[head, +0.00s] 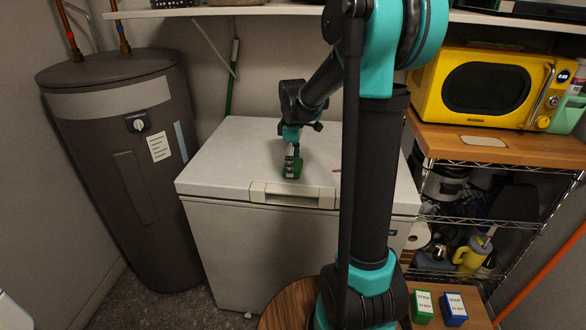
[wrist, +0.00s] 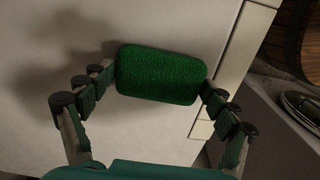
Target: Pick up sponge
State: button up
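The green sponge (wrist: 160,75) is a rounded block seen lengthwise in the wrist view, over the white top of the chest freezer. My gripper (wrist: 158,78) has one fingertip against each short end of the sponge, with no clear gap at either side, so it looks shut on it. In the head view my gripper (head: 292,152) points down at the front middle of the freezer lid (head: 235,160), with the sponge (head: 293,170) at its fingertips, just behind the handle. I cannot tell whether the sponge rests on the lid or is slightly above it.
The freezer handle (head: 292,194) juts out at the lid's front edge. A dark water heater (head: 125,160) stands left. A wire rack with a yellow microwave (head: 490,88) stands right. A shelf (head: 270,10) runs above. The rest of the lid is mostly clear.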

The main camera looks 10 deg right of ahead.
jog(key=c, duration=0.5)
jog(key=shift+r, duration=0.1)
notch_tip(320, 180, up, 20)
jog(key=shift+f, duration=0.1)
dwell(0.4)
